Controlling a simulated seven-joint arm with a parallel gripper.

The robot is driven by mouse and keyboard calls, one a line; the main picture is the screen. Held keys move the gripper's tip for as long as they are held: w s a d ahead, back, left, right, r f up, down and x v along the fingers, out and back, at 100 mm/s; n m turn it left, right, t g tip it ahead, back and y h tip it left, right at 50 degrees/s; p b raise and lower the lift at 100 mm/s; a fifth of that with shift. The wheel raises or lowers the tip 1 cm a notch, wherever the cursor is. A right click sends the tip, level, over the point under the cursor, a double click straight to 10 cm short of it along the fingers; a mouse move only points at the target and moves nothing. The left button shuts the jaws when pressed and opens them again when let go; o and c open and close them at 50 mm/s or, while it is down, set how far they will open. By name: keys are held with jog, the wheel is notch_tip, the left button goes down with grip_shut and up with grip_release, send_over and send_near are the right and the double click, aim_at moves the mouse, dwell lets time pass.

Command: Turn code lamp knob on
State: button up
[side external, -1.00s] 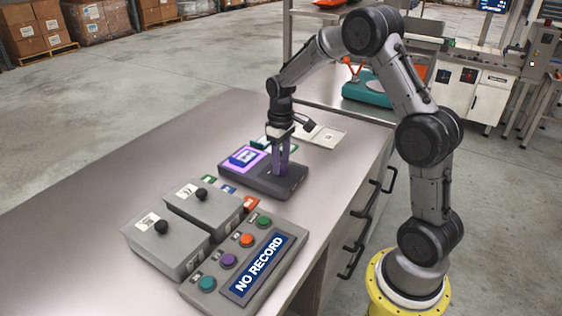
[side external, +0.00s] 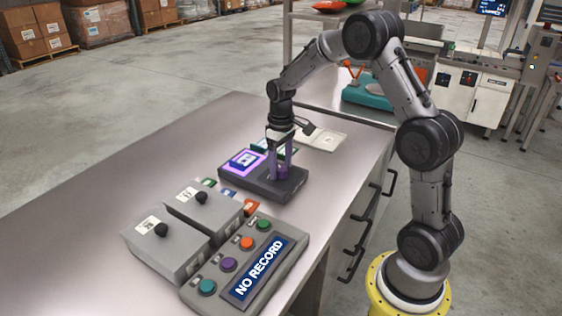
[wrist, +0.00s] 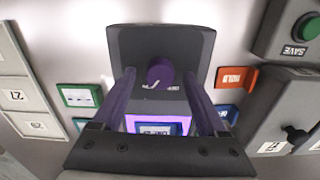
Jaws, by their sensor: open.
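The purple knob (side external: 282,172) stands on a dark box (side external: 262,187) with a purple-framed panel (side external: 245,158) at its left end. In the wrist view the knob (wrist: 160,72) shows from above, with small white marks beside it that are too small to read. My gripper (side external: 279,168) points down over the box's right end. In the wrist view my gripper (wrist: 158,80) is open, with one finger on each side of the knob and a gap to it. How high the fingertips are against the knob is hard to tell.
Two grey boxes with black knobs (side external: 161,229) (side external: 201,197) and a console reading NO RECORD (side external: 258,268) with several coloured buttons stand nearer. Small coloured tags, including an orange one (side external: 251,206), lie between. A pale tray (side external: 322,138) lies behind. The table's left side is clear.

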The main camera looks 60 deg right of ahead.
aim_at(280, 169)
notch_tip(280, 169, up, 14)
dwell(0.6)
jog(key=s+a+r+n+t, duration=0.2)
jog(key=s+a+r+t, duration=0.1)
jog(key=s+a+r, duration=0.75)
jog(key=s+a+f+t, duration=0.1)
jog(key=s+a+f, duration=0.1)
jog(key=s+f, duration=0.2)
jog(key=s+a+f+m+t, duration=0.1)
jog(key=s+a+f, duration=0.1)
jog(key=s+f, duration=0.3)
jog(key=s, duration=0.4)
jog(key=shift+s+a+t, duration=0.25)
jog(key=shift+s+t, duration=0.05)
